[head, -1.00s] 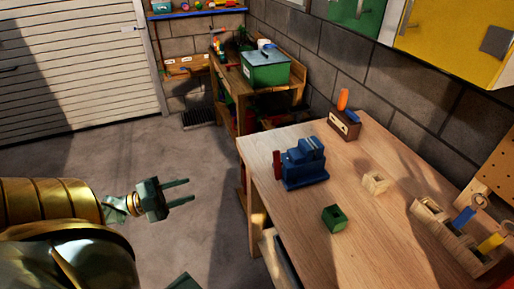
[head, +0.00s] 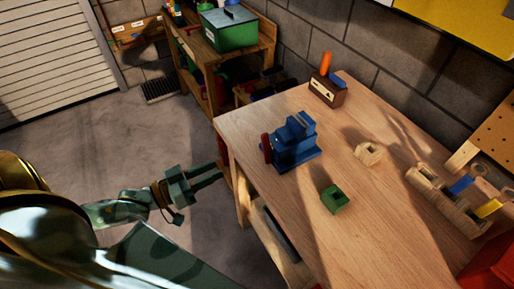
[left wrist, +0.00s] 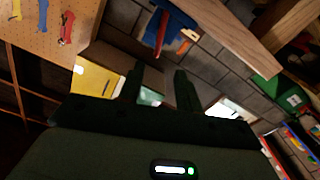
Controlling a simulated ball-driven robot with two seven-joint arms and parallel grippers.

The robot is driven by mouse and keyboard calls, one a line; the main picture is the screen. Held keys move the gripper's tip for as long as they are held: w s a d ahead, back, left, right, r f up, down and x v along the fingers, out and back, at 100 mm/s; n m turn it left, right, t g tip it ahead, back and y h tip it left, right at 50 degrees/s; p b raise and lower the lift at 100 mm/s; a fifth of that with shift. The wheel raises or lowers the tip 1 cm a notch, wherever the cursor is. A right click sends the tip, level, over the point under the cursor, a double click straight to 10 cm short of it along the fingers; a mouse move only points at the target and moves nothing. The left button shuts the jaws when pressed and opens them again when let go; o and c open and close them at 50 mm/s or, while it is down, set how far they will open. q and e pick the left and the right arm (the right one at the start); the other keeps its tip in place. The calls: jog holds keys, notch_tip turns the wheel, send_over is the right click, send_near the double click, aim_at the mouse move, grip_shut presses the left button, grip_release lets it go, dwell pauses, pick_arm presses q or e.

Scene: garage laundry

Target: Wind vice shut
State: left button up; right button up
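The blue vice (head: 293,146) stands upright on the wooden workbench (head: 300,215), near its left edge. Its red handle (head: 266,148) is on the side facing the bench edge. The vice also shows upside down at the top of the left wrist view (left wrist: 178,22). I cannot tell how wide its jaws stand. My left gripper (head: 219,171) is left of the bench edge, apart from the handle and nearer to me. Its two fingers are apart with nothing between them; they also show in the left wrist view (left wrist: 160,78). My right gripper is not in view.
A green hollow block (head: 335,200) and a pale wooden block (head: 368,153) lie on the bench. A brown box with an orange item (head: 326,92) stands at the back. A wooden rack (head: 440,195) is at right. A green bin (head: 229,29) sits on a farther bench. Floor at left is clear.

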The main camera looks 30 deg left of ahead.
aim_at(263, 148)
pick_arm(q)
jog(key=b+x, duration=0.1)
jog(key=x, duration=1.3)
jog(key=shift+w+d+b, duration=0.1)
jog(key=shift+d+b, duration=0.05)
jog(key=shift+b, duration=0.2)
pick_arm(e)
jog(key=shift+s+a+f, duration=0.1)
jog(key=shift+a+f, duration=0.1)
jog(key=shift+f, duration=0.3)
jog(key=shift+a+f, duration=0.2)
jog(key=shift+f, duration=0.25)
pick_arm(q)
grip_shut()
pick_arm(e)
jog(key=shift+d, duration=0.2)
